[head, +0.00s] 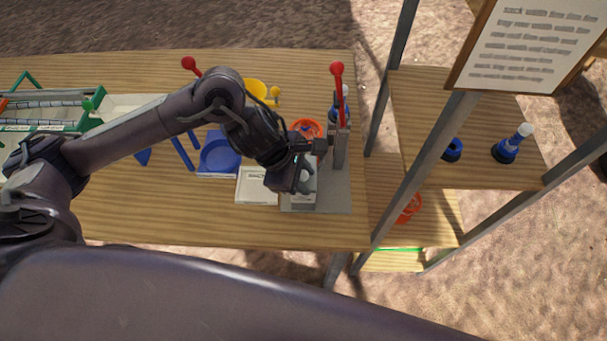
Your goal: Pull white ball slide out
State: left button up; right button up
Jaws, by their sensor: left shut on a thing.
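My left gripper (300,172) reaches down from the left over a small grey and white device (302,201) near the table's right end. It is shut on a small pale part there, apparently the white ball slide; the gripper's own body hides most of it. The device stands on a grey plate (335,198), next to an upright grey post with a red ball-topped lever (337,70). My right gripper is not in view.
A metal-framed shelf (480,172) stands at right. The table's front left is clear.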

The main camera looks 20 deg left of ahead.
pick_arm(q)
jog(key=shift+d+r, duration=0.1)
jog(key=shift+r, duration=0.1)
jog(key=o, duration=1.1)
jog(key=shift+c, duration=0.2)
jog(key=shift+s+f, duration=0.1)
jog(key=shift+r+p, duration=2.05)
jog(key=shift+r, duration=0.95)
